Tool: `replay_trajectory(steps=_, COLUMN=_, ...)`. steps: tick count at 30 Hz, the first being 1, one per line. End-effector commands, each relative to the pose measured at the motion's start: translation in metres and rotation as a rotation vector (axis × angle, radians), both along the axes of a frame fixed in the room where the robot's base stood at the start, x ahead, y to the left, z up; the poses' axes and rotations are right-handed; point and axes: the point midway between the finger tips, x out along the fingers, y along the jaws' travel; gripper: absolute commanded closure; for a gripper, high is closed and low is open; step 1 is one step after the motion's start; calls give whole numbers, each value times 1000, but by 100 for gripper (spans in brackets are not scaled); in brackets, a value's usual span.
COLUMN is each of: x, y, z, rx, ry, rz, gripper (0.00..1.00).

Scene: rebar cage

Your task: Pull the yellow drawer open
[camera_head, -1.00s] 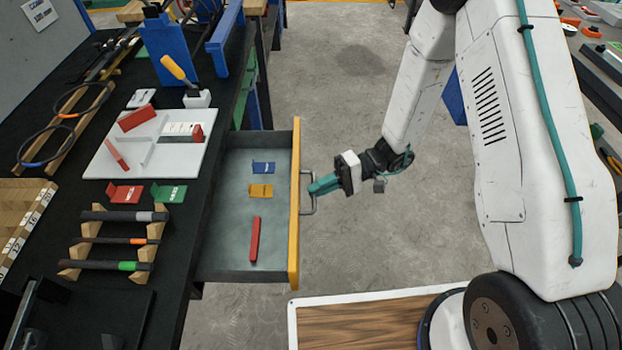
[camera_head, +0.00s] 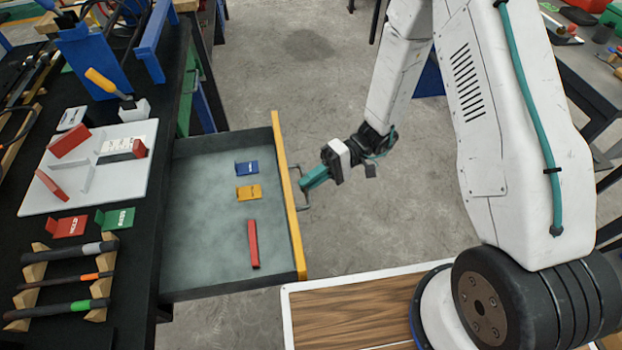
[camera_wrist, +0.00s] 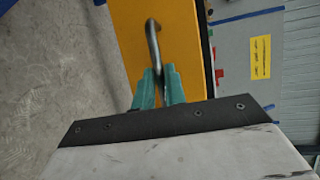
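The yellow-fronted drawer (camera_head: 290,205) stands pulled well out of the black workbench, its grey inside showing. Its metal handle (camera_wrist: 154,45) is on the outer face of the yellow front. My gripper (camera_head: 312,180) is at the handle, on the outer side of the drawer. In the wrist view, its teal fingers (camera_wrist: 158,86) are closed around the handle bar, which runs down between them. In the drawer lie a blue label piece (camera_head: 247,168), a yellow label piece (camera_head: 249,192) and a red bar (camera_head: 253,244).
On the black bench (camera_head: 135,260) are a white tray (camera_head: 110,180) with red pieces, red and green label pieces, and a wooden rack (camera_head: 97,315) of tools. The concrete floor (camera_head: 290,70) beyond the drawer is clear. Another bench stands at the right.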

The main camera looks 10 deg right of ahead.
Motion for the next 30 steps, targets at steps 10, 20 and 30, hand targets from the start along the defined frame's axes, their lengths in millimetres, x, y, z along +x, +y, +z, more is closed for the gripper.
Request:
replay_trajectory(steps=10, x=1, y=-1, z=0, rx=0, ry=0, rz=-2, gripper=68)
replay_trajectory(steps=20, x=21, y=-41, z=8, rx=0, ry=-2, rz=-5, gripper=68)
replay_trajectory(steps=30, x=34, y=-70, z=14, rx=0, ry=0, rz=-2, gripper=68)
